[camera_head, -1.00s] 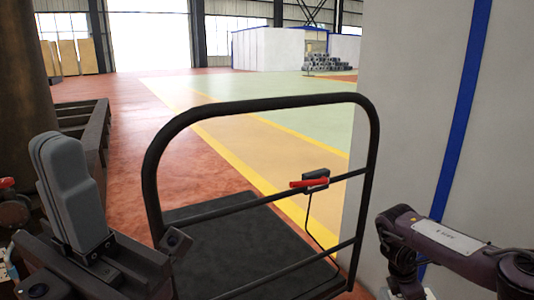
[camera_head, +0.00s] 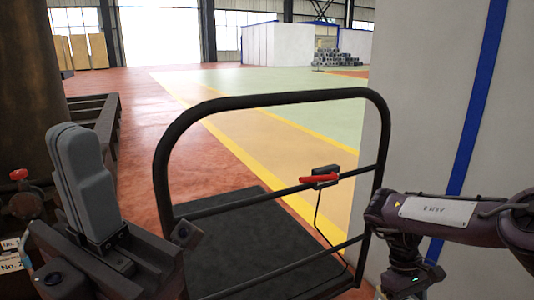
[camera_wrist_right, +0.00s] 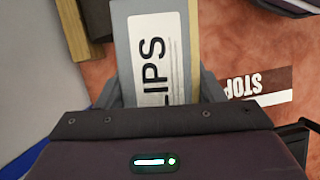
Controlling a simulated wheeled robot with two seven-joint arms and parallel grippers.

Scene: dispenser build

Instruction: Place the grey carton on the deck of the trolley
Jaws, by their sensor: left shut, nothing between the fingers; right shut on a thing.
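The trolley shows in the head view, with a flat black deck (camera_head: 262,238) behind a black tubular push handle (camera_head: 270,98). My left gripper (camera_head: 82,172) is shut and empty, its grey fingers together and pointing up, left of the trolley. My right arm comes in at the right edge, beside the push handle; its gripper is not clear in the head view. In the right wrist view, my right gripper (camera_wrist_right: 166,78) is shut on the grey carton (camera_wrist_right: 182,60), which has a white label with large dark letters. The carton's far end is cut off by the frame.
A red lever on a dark box (camera_head: 321,177) sits on the handle's crossbar. A pale wall with a blue stripe (camera_head: 475,100) stands close on the right. A dark frame (camera_head: 95,120) and column stand left. Open floor (camera_head: 275,140) lies beyond the trolley.

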